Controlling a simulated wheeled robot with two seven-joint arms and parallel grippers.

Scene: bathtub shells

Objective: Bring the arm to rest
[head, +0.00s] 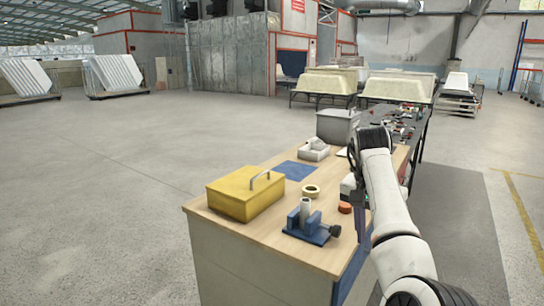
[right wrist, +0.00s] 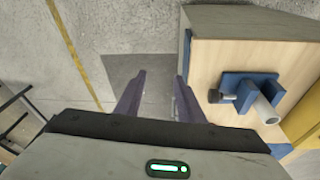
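My right gripper (right wrist: 160,84) is open and empty in the right wrist view. Its two dark fingers are apart, with bare floor seen between them. The edge of the wooden workbench (right wrist: 205,60) is just right of the fingers there. My left arm and gripper are not in view.
A cluttered dark table (head: 405,118) stands behind.

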